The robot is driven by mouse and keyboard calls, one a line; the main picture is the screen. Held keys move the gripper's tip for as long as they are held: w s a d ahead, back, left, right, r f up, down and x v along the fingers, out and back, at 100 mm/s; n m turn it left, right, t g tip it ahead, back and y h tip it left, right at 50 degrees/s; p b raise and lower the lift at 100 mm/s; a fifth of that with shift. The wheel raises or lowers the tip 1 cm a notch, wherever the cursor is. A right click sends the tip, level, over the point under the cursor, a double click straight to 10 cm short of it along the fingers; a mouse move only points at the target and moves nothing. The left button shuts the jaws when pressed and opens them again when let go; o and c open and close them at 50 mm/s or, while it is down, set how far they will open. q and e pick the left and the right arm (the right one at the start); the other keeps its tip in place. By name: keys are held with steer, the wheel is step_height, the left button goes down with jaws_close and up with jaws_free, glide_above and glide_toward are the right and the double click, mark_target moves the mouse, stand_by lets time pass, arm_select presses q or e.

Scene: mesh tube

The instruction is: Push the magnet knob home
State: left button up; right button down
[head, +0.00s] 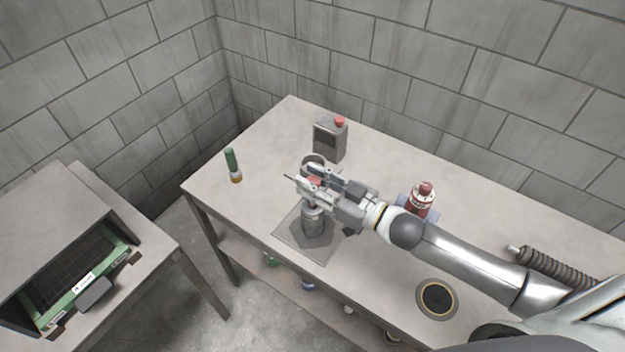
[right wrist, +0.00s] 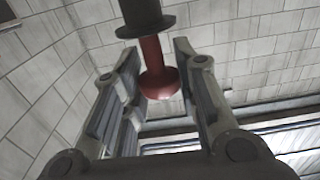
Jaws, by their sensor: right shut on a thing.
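A red knob (head: 315,181) sits at the top of a grey metal cylinder (head: 313,221), which stands upright on a dark plate on the table. My right gripper (head: 305,182) reaches in from the right at knob height, its fingers partly hiding the knob. How far the knob stands out of the cylinder is hard to tell. My left gripper is not in view.
A grey square plate (head: 289,244) lies under the cylinder. A grey can with red cap (head: 329,141) stands behind, a red bottle (head: 421,199) beside my arm, a green tube (head: 233,165) at the left. A black disc (head: 437,299) and ribbed hose (head: 556,267) lie right.

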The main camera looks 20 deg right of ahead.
step_height(320, 180, down, 5)
steer(key=shift+r+b, duration=0.2)
steer(key=shift+b, duration=1.05)
steer(key=c, duration=1.1)
jaws_free()
steer(key=shift+s, duration=0.1)
steer(key=v, duration=1.2)
